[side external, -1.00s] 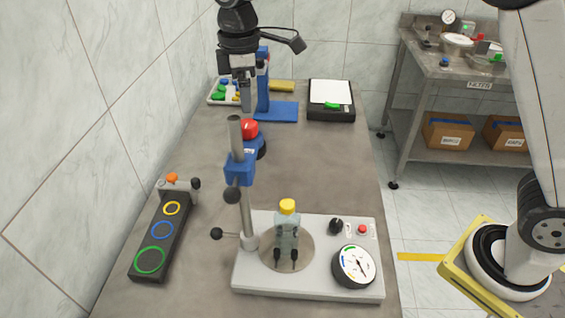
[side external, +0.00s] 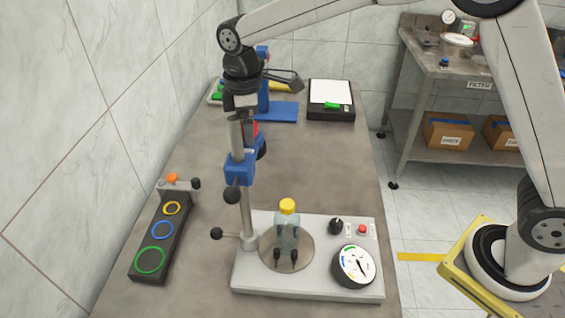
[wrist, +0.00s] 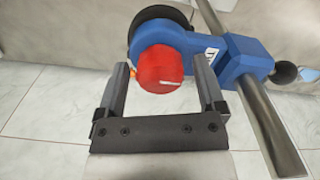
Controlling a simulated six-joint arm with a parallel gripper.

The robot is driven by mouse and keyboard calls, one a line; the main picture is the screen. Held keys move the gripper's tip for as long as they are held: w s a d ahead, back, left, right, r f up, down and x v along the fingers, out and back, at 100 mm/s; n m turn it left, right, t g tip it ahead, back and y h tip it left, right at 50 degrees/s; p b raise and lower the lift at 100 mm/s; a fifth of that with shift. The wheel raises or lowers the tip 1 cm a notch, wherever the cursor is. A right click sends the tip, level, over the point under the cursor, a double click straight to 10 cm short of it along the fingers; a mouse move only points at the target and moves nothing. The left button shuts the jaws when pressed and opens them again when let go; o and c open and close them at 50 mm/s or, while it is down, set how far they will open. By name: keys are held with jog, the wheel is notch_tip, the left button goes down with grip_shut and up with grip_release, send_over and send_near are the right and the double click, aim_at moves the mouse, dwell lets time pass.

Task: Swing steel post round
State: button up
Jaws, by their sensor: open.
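The steel post (side external: 246,215) stands upright on the left of the white base (side external: 310,288). A blue collar (side external: 239,168) with a black ball knob (side external: 232,195) is on it, and a blue arm reaches away behind it. In the wrist view the post (wrist: 268,130) runs diagonally at right, and the blue arm (wrist: 205,57) carries a red knob (wrist: 160,70) over a dark disc. My gripper (wrist: 162,66) is open, with the red knob between or just beyond its fingers; contact is unclear. In the side view my gripper (side external: 243,108) is near the post's top, its fingers partly hidden.
A dark rack with coloured rings (side external: 162,230) lies at left. A black tray with white paper (side external: 331,94) is at back. The bench's middle right is clear.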

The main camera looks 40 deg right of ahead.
jog(key=shift+c, duration=0.2)
jog(key=c, duration=1)
jog(key=shift+s+d+m, duration=0.35)
jog(key=shift+s+m, duration=0.15)
jog(key=shift+m, duration=0.3)
jog(key=shift+s+d+m, duration=0.35)
jog(key=shift+s+m, duration=0.1)
jog(key=shift+m, duration=0.35)
jog(key=shift+c, duration=0.2)
jog(key=shift+s+d+m, duration=0.2)
jog(key=shift+s+m, duration=0.3)
jog(key=shift+m, duration=0.1)
jog(key=shift+s+d+m, duration=0.25)
jog(key=shift+s+m, duration=0.35)
jog(key=shift+m, duration=0.3)
jog(key=shift+s, duration=0.1)
